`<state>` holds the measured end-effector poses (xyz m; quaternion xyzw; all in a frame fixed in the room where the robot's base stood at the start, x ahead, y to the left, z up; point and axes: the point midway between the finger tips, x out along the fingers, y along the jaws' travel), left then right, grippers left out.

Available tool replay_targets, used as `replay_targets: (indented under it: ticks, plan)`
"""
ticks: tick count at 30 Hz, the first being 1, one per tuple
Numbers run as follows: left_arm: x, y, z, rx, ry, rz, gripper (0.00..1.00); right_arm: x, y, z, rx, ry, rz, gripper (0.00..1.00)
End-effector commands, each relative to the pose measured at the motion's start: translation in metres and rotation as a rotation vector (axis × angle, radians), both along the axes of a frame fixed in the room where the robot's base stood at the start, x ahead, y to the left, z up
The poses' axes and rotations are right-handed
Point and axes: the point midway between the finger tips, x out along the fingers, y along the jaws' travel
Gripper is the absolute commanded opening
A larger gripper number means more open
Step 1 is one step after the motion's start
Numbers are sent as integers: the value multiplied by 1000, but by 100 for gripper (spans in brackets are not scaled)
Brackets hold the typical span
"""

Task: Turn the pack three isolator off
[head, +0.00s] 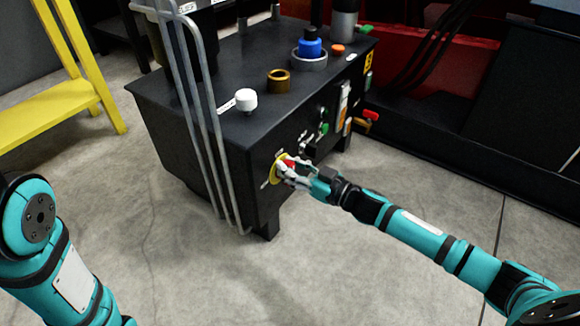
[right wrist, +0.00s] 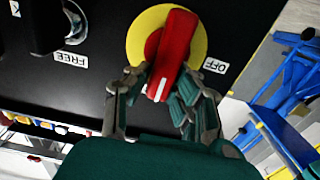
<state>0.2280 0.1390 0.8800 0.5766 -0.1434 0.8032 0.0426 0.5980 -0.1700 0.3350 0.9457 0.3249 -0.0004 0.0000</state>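The isolator is a red handle (right wrist: 172,50) on a yellow disc (right wrist: 140,40), set in the dark front panel of the black cabinet. A white mark shows at the handle's near end. An OFF label (right wrist: 215,65) sits right of the disc in the right wrist view. My right gripper (right wrist: 158,88) has a finger on each side of the handle, seemingly touching it. The head view also shows my right gripper (head: 296,174) at the red handle (head: 290,164), partly covering it. My left gripper is out of view; only its arm shows at lower left.
A second knob (right wrist: 73,22) with a FREE label (right wrist: 70,59) is left of the disc. On the cabinet top (head: 200,80) stand a white knob (head: 246,100), a brass ring (head: 279,80) and a blue button (head: 310,46). Grey pipes (head: 190,110) run down its left side.

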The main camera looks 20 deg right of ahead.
Motion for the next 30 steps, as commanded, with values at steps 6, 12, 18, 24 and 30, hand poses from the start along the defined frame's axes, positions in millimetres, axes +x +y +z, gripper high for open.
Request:
replay_targets:
  ticks: [6, 12, 18, 24, 30]
  plan:
    - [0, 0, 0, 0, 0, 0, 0, 0, 0, 0, 0, 0, 1, 0]
    - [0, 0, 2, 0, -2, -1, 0, -1, 1, 0, -10, -8, 1, 0]
    - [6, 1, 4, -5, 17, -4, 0, -2, 3, 2, -67, -54, 1, 0]
    - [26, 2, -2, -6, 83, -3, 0, -4, 5, 3, -182, -142, 0, 0]
    - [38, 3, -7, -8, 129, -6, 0, -7, 9, 1, -329, -258, 0, 0]
